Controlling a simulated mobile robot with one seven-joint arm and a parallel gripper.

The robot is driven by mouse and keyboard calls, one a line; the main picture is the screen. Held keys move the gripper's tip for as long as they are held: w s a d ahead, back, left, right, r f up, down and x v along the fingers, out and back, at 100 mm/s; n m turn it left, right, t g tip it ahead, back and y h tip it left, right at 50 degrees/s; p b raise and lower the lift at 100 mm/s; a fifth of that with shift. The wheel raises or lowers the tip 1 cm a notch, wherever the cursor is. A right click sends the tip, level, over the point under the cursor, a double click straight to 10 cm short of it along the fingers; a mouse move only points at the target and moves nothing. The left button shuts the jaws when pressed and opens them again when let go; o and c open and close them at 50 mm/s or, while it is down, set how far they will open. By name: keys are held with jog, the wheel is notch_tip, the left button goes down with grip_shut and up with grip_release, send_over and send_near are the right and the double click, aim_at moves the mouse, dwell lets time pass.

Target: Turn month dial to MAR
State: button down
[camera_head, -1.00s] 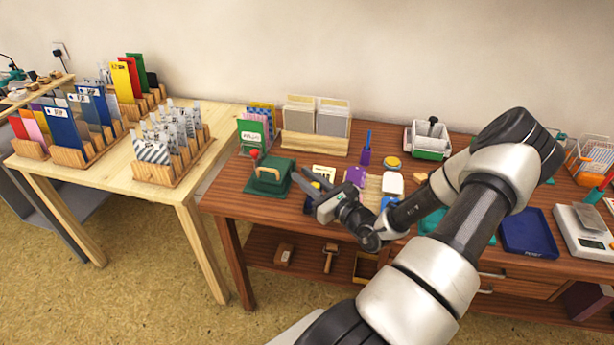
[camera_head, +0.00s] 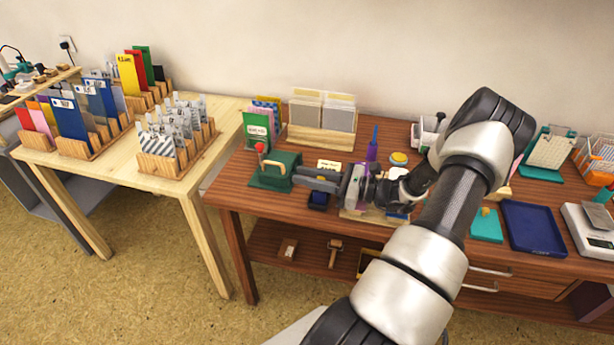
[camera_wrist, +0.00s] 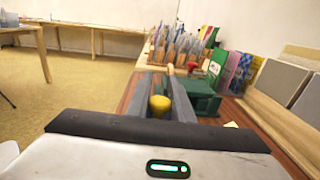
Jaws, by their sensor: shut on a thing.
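A dark green device (camera_head: 268,182) stands near the left end of the brown table. It has a red knob (camera_head: 260,148) on top and a curved tan handle (camera_head: 279,168). My gripper (camera_head: 296,177) reaches in from the right, level, with its fingertips at the handle. In the wrist view, a yellow rounded piece (camera_wrist: 160,104) sits between my nearly parallel fingers, and the green device (camera_wrist: 202,96) is just right of them. My gripper looks shut on the handle. No month lettering or dial can be read.
A dark blue pad (camera_head: 318,200) lies just below my fingers. A purple-topped item and a wooden holder stand close under my wrist. Card racks (camera_head: 323,135) line the back. A pale table (camera_head: 228,123) with racks stands to the left.

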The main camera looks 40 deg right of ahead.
dwell(0.9)
jog(key=c, duration=1.6)
grip_release()
jog(key=p+v, duration=0.1)
jog(key=v, duration=1.6)
jog(key=shift+s+d, duration=0.15)
jog(key=shift+s, duration=0.05)
